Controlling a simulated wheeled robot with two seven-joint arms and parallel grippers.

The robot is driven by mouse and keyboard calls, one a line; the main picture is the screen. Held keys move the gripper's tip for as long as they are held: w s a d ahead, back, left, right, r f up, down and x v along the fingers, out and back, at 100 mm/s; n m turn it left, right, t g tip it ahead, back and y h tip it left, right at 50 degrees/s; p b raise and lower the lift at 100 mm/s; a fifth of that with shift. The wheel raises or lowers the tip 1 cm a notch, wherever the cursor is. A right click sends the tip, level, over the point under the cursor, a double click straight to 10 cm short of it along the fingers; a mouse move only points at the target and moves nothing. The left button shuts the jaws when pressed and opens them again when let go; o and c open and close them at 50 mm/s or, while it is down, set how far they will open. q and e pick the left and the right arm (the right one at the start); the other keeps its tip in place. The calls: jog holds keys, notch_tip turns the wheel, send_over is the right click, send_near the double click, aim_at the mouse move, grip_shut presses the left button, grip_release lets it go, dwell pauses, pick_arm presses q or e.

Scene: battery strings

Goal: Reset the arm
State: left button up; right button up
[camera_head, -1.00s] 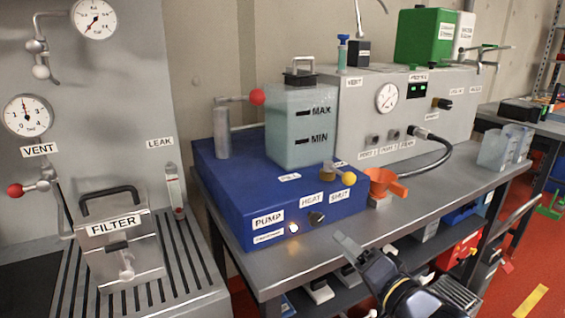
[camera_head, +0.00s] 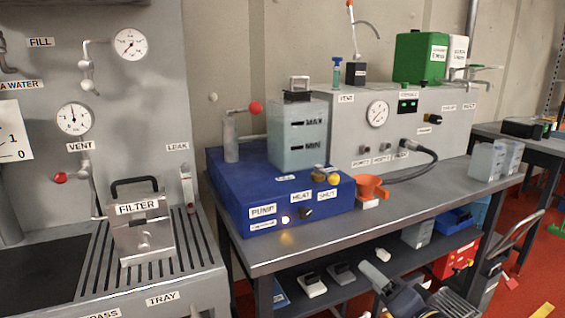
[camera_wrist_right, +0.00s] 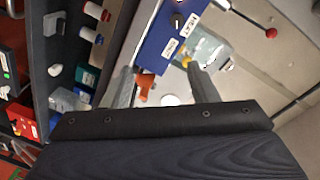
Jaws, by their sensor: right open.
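My right gripper (camera_wrist_right: 160,88) shows in the right wrist view with its two grey fingers spread apart and nothing between them. In the head view part of my right arm and gripper (camera_head: 375,276) shows at the bottom, in front of the bench's lower shelf. It is apart from the bench's blue pump unit (camera_head: 232,205), which also shows in the right wrist view (camera_wrist_right: 165,35). My left gripper is out of view.
The grey bench top (camera_head: 420,198) holds the pump unit, a grey gauge box (camera_head: 350,140) and clear containers (camera_head: 487,160). A filter unit (camera_head: 140,225) stands on a slatted tray at left.

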jog(key=s+d+f+n+g+h, duration=0.1)
jog(key=s+d+f+g+h, duration=0.4)
jog(key=s, duration=0.3)
jog(key=s+a+f+n+g+y, duration=0.1)
jog(key=s+f+n+g, duration=0.15)
jog(key=s, duration=0.45)
jog(key=s+a+f+n+g+y, duration=0.1)
jog(key=s+f+n+g+y, duration=0.15)
jog(key=s, duration=0.45)
notch_tip(320, 180, up, 17)
jog(key=p, duration=1.8)
jog(key=shift+h, duration=0.45)
